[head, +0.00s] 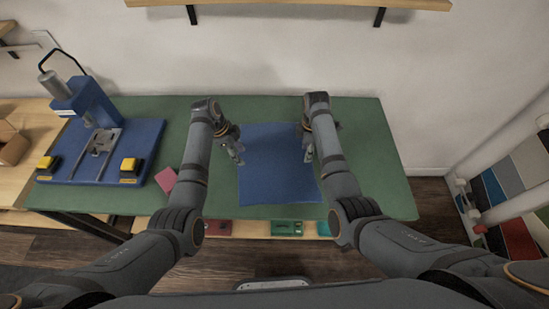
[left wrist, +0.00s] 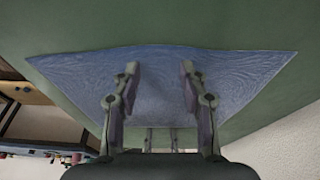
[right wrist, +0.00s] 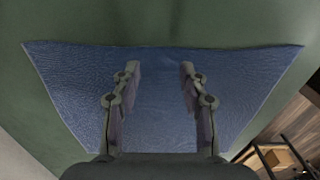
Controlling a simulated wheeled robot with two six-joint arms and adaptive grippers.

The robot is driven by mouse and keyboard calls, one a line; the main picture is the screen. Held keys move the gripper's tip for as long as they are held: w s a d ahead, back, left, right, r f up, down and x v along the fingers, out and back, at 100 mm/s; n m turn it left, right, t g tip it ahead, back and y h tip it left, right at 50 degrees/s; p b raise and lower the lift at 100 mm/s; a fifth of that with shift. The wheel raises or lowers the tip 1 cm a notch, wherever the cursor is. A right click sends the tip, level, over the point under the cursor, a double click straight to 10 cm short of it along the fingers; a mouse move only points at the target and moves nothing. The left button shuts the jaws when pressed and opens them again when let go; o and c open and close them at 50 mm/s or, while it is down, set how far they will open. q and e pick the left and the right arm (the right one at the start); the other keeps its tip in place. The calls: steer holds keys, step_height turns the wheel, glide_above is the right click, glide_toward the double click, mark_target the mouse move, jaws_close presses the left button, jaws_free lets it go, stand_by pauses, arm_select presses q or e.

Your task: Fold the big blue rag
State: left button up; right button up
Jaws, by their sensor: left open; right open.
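The big blue rag (head: 278,175) lies flat and spread out on the green table mat, near the table's front edge. My left gripper (head: 238,158) is open and empty at the rag's left edge in the head view. My right gripper (head: 308,155) is open and empty near the rag's right edge. In the left wrist view the rag (left wrist: 160,75) spreads below the open fingers (left wrist: 160,72), with slight ripples. In the right wrist view the rag (right wrist: 160,100) lies below the open fingers (right wrist: 160,72). I cannot tell whether the fingertips touch the cloth.
A blue press machine (head: 90,105) with yellow buttons stands on the table's left. A small pink cloth (head: 166,179) lies beside my left arm. The green table top (head: 375,150) is clear on the right. A shelf (head: 300,3) hangs on the back wall.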

arm_select(q)
steer(key=shift+s+f, duration=0.1)
steer(key=shift+f, duration=0.25)
arm_select(e)
steer(key=shift+f, duration=0.4)
arm_select(q)
steer(key=shift+s, duration=0.25)
arm_select(e)
steer(key=shift+s, duration=0.3)
arm_select(q)
steer(key=shift+w+f, duration=0.1)
steer(key=shift+f, duration=0.05)
arm_select(e)
steer(key=shift+w+f, duration=0.1)
arm_select(q)
steer(key=shift+w+f, duration=0.1)
steer(key=shift+f, duration=0.1)
arm_select(e)
steer(key=shift+f, duration=0.2)
arm_select(q)
steer(key=shift+r, duration=0.15)
steer(key=c, duration=0.3)
arm_select(e)
steer(key=shift+r, duration=0.15)
steer(key=c, duration=0.3)
arm_select(q)
jaws_close()
arm_select(e)
jaws_close()
